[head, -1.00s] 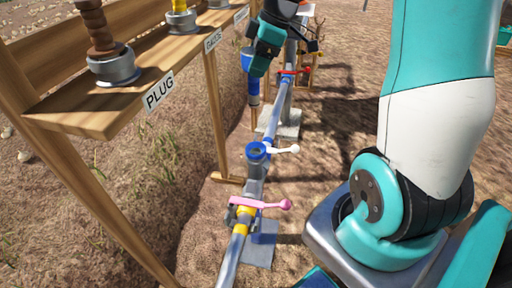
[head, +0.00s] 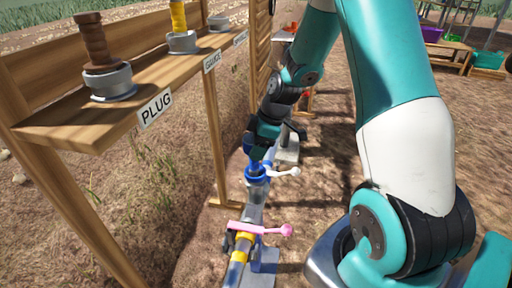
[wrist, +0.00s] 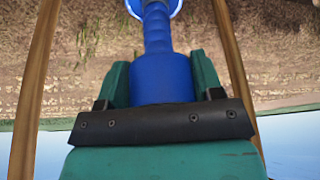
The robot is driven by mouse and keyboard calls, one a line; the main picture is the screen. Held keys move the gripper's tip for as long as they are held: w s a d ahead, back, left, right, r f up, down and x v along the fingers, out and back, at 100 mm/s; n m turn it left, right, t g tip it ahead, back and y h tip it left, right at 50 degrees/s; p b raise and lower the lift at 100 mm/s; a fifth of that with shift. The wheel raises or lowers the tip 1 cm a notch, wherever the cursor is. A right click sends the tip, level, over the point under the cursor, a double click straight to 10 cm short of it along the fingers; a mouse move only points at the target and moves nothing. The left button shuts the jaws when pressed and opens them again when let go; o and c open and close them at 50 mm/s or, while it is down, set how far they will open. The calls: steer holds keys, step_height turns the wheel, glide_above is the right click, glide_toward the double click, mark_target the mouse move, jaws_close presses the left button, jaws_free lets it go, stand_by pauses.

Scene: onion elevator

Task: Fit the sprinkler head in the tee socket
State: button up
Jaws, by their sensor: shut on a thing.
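My gripper (head: 263,138) is shut on the blue sprinkler head (head: 256,156), which hangs below it, roughly upright. The tee socket (head: 256,177) has a blue rim and a white lever at its right, on the pipe. The sprinkler head's lower end is at the socket's mouth. In the wrist view, the sprinkler head (wrist: 160,78) sits between the two green fingers, and its narrow end reaches the blue rim of the socket (wrist: 176,9). I cannot tell how deep the end sits in the socket.
A pink-handled valve (head: 260,229) with yellow bands is on the pipe nearer me. A wooden shelf (head: 160,75) at the left holds a brown-topped plug (head: 105,55) and a yellow-topped gauge (head: 180,25). Its post (head: 214,140) stands left of the tee. Bare soil lies at right.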

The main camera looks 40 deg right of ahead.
steer(key=o, duration=1.1)
steer(key=p+v, duration=0.2)
steer(key=v, duration=0.9)
steer(key=s+a+r+m+g, duration=0.1)
steer(key=s+a+r, duration=0.3)
steer(key=a, duration=0.5)
steer(key=s+a+r+m, duration=0.1)
steer(key=s+a+r, duration=0.25)
steer(key=a, duration=0.55)
steer(key=s+a, duration=0.2)
steer(key=s, duration=0.2)
steer(key=s+a+r+m+g, duration=0.1)
steer(key=s+a, duration=0.2)
steer(key=s, duration=0.1)
steer(key=s+a+m, duration=0.1)
steer(key=s+a, duration=0.2)
steer(key=s, duration=0.1)
steer(key=shift+s+r+y, duration=0.2)
steer(key=shift+r+y, duration=0.05)
steer(key=shift+y, duration=0.05)
steer(key=shift+r, duration=0.1)
